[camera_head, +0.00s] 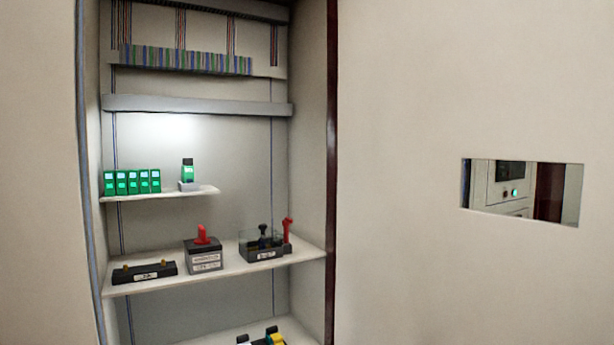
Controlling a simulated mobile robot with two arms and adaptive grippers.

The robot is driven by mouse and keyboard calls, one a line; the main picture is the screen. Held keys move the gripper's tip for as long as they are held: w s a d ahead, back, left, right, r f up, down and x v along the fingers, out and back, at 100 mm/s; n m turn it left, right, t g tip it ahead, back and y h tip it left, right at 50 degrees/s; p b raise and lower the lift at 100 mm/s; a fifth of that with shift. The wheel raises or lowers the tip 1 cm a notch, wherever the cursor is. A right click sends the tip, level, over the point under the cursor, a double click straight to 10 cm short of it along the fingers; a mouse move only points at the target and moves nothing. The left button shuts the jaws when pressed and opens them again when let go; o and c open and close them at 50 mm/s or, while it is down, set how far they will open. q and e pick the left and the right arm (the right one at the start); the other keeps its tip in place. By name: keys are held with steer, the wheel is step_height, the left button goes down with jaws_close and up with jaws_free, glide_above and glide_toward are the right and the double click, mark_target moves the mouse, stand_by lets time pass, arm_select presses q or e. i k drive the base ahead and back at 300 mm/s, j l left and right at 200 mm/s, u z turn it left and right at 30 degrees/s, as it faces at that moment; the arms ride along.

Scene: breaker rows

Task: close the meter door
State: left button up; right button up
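A large beige panel (430,260) fills the right side of the head view, with a rectangular opening in it. Through the opening, a grey unit (500,190) shows a dark display and a small green light. I cannot tell whether this panel is the meter door, or how far any door stands open. No handle or hinge is clearly visible on it. Neither of my grippers is in view.
Left of the panel is an open cabinet with shelves. A row of green breakers (132,182) and a single green device (188,173) stand on the upper shelf. Below are a black block (145,272), a red-handled switch (204,256) and a dark switch unit (262,250).

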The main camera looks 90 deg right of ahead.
mark_target(425, 87)
steer(key=k+l+z, duration=0.5)
steer(key=z, duration=0.2)
steer(key=k+l+z, duration=0.15)
steer(key=l+z, duration=0.2)
steer(key=k+l+z, duration=0.1)
steer(key=l+z, duration=0.2)
steer(key=l, duration=0.2)
steer(key=k+l, duration=0.1)
steer(key=l, duration=0.3)
steer(key=k+l, duration=0.1)
steer(key=l, duration=0.35)
steer(key=k+l, duration=0.1)
steer(key=l, duration=0.3)
